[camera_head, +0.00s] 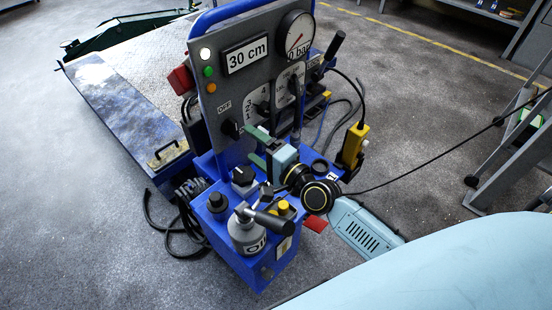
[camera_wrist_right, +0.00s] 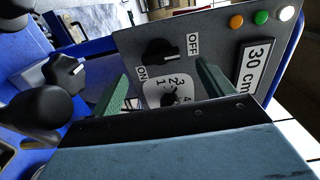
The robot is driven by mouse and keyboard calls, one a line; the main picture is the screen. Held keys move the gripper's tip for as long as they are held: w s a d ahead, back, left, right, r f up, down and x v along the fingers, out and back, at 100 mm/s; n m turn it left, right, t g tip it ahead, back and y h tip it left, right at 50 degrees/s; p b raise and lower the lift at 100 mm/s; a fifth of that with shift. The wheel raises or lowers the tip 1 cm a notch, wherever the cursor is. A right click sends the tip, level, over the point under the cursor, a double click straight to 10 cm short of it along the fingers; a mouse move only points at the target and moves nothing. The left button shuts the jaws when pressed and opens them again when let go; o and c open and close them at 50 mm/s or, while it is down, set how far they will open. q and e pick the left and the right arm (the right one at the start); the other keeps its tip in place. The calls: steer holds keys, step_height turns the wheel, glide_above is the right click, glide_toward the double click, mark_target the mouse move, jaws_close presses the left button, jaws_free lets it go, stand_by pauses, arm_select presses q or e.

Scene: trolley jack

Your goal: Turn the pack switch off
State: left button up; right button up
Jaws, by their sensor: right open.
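The pack switch (camera_head: 230,130) is a black rotary knob on the grey control panel, below an OFF label. In the wrist view the switch (camera_wrist_right: 160,52) sits between the OFF and ON labels, and a pale mark shows on it. I cannot tell surely which label it points to. My right gripper (camera_head: 254,147) has green fingers, open and empty, just in front of the panel and to the right of the switch. In the wrist view its fingertips (camera_wrist_right: 160,72) stand on either side of the switch's line, apart from the knob. My left gripper is not in view.
The control panel (camera_head: 212,88) carries a 30 cm display (camera_head: 247,55), a 0 bar gauge (camera_head: 297,35) and white, green and orange lights. A numbered selector (camera_wrist_right: 172,98) is close to the switch. Another knob (camera_head: 243,175) and a grey lever unit (camera_head: 248,232) stand below on the blue housing.

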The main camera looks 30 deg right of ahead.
steer(key=v, duration=0.7)
steer(key=shift+s+d, duration=0.15)
steer(key=shift+s, duration=0.2)
